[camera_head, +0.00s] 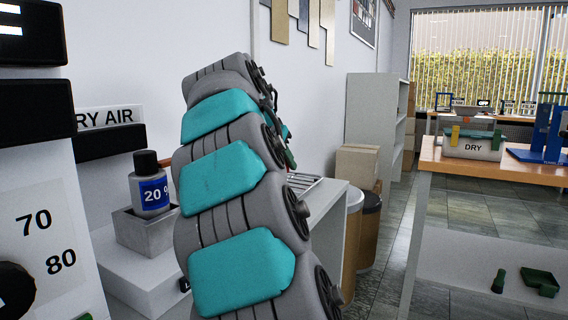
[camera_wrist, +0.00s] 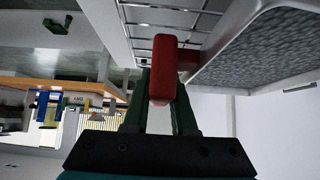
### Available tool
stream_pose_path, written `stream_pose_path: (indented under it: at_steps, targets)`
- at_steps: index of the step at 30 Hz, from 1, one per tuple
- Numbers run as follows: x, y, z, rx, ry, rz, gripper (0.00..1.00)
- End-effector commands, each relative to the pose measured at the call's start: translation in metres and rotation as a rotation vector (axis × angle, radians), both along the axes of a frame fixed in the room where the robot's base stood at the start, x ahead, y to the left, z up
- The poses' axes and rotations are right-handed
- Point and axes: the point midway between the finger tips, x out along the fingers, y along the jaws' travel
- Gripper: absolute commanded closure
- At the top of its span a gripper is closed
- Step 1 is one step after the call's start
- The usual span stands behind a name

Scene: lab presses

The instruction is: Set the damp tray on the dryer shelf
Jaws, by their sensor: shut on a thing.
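In the wrist view my gripper (camera_wrist: 160,100) has its dark green fingers closed around a red bar-shaped handle (camera_wrist: 163,68). A pale wire grid (camera_wrist: 140,32) lies just beyond the handle. To the right is a pale-framed panel or tray with a grey, speckled face (camera_wrist: 262,50). A slatted metal rack (camera_head: 302,182) shows just right of the arm, on a pale cabinet.
A device with a DRY AIR sign (camera_head: 110,118) stands at left, with a bottle (camera_head: 151,190) in a grey holder before it. Barrels (camera_head: 368,232) and cartons (camera_head: 357,165) stand behind my arm. A DRY bin (camera_head: 472,149) is on the wooden table (camera_head: 460,168) at right.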

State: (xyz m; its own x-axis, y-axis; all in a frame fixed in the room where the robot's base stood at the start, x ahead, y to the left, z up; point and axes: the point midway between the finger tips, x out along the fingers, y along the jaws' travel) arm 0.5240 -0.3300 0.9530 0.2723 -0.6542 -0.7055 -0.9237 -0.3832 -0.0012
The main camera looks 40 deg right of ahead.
Motion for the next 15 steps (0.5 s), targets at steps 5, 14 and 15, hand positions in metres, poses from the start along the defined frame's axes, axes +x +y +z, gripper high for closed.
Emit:
stream_pose_path:
  at_steps: [5,14,15]
  targets:
    - [-0.015,0.01,0.001,0.0,0.0,0.0,1.0]
    - [-0.063,0.04,0.007,-0.002,-0.001,0.0,1.0]
    - [-0.07,0.044,0.006,0.001,0.001,-0.001,1.0]
